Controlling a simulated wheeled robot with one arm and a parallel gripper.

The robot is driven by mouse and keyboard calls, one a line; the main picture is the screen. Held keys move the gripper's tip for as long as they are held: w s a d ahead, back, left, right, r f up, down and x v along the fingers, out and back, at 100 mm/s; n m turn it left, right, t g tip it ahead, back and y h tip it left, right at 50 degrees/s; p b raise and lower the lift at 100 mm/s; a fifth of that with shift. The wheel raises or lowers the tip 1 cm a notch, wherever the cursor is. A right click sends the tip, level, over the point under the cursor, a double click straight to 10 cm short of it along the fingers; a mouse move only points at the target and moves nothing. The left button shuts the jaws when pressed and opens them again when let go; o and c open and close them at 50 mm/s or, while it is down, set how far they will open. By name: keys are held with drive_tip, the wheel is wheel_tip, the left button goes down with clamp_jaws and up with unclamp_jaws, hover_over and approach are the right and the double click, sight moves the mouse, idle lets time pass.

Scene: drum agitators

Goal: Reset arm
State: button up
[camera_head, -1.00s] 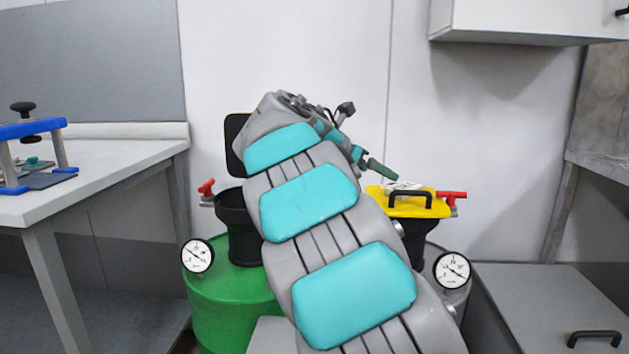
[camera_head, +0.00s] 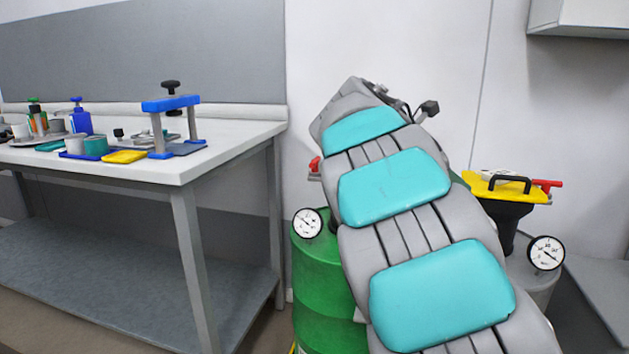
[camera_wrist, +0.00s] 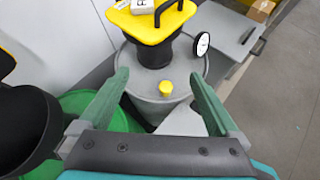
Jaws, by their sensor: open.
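My gripper (camera_wrist: 159,104) is open and empty in the wrist view, its two green fingers spread apart above the drums. In the head view my grey and turquoise arm leans up and left and hides the gripper. A green drum (camera_head: 318,285) with a dial gauge (camera_head: 308,222) stands left of my arm. A grey drum (camera_wrist: 160,85) with a black funnel, a yellow lid (camera_head: 505,187) and a dial gauge (camera_head: 546,253) stands to the right. The yellow lid (camera_wrist: 150,22) also shows at the top of the wrist view, with a white label. A black funnel (camera_wrist: 25,130) is at the wrist view's left edge.
A workbench (camera_head: 225,148) at left holds a blue-framed press (camera_head: 172,120), a blue bottle (camera_head: 80,118), a yellow tray (camera_head: 125,156) and pots. A wall cabinet (camera_head: 580,18) hangs at upper right. Open floor shows at the wrist view's right.

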drive_tip(key=s+f+m+g+y, duration=0.2)
drive_tip(key=s+f+m, duration=0.45)
drive_tip(key=s, duration=0.35)
drive_tip(key=s+f+m+g+y, duration=0.25)
drive_tip(key=s+f+m, duration=0.25)
drive_tip(key=s+f, duration=0.4)
drive_tip(key=s+a+f+m+g+y, duration=0.1)
drive_tip(key=s+a+f+m, duration=0.4)
drive_tip(key=s, duration=0.6)
drive_tip(key=s+a+f+m+g+y, duration=0.1)
drive_tip(key=s+a+f+m+y, duration=0.3)
drive_tip(key=s, duration=0.8)
wheel_tip(320, 180, down, 4)
drive_tip(key=shift+s+a+r+m, duration=0.15)
drive_tip(key=shift+s+a+m, duration=0.25)
drive_tip(key=shift+a, duration=0.7)
drive_tip(key=shift+w+y, duration=0.1)
drive_tip(key=shift+y, duration=0.15)
